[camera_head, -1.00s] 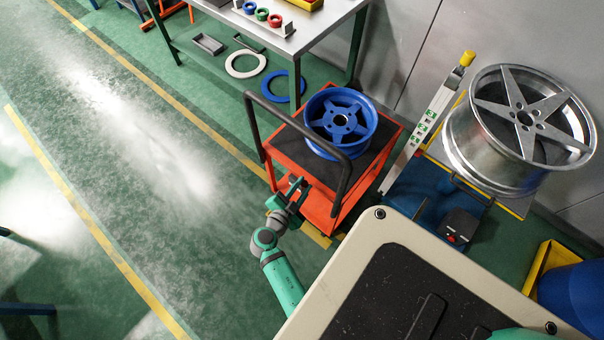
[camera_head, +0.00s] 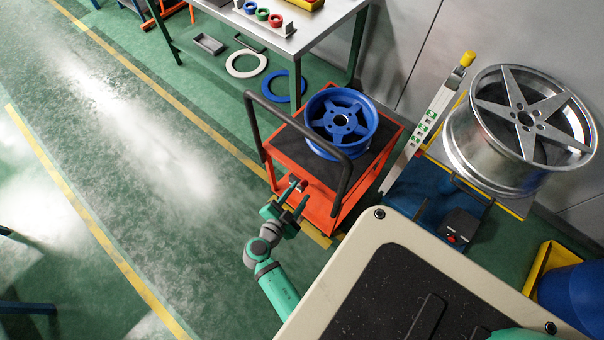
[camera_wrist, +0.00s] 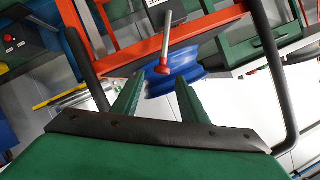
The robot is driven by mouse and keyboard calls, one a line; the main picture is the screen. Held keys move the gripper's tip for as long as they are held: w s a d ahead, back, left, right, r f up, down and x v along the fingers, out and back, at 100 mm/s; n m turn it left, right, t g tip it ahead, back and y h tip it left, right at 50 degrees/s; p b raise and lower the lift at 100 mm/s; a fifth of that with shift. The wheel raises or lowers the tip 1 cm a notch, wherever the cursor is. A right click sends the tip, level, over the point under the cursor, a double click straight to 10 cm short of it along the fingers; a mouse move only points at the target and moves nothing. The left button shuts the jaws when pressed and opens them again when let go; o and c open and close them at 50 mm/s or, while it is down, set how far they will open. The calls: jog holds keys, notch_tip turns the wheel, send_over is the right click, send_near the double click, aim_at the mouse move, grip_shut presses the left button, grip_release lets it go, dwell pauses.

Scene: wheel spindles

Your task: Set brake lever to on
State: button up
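The brake lever (camera_wrist: 166,45) is a grey rod with a red knob at its near end, on the orange cart (camera_head: 318,205). In the wrist view the knob appears between the tips of my gripper's two green fingers (camera_wrist: 160,80). The fingers are apart and I see no grip on the lever. In the head view my gripper (camera_head: 297,194) is at the cart's near-left side, by the small red knob. I cannot tell whether a finger touches the lever. Any on/off marking is not readable.
A large silver rim (camera_head: 520,130) stands at right on a blue base. A workbench (camera_head: 285,40) is behind. The green floor to the left is clear.

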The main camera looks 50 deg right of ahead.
jog(key=v, duration=0.7)
dwell(0.4)
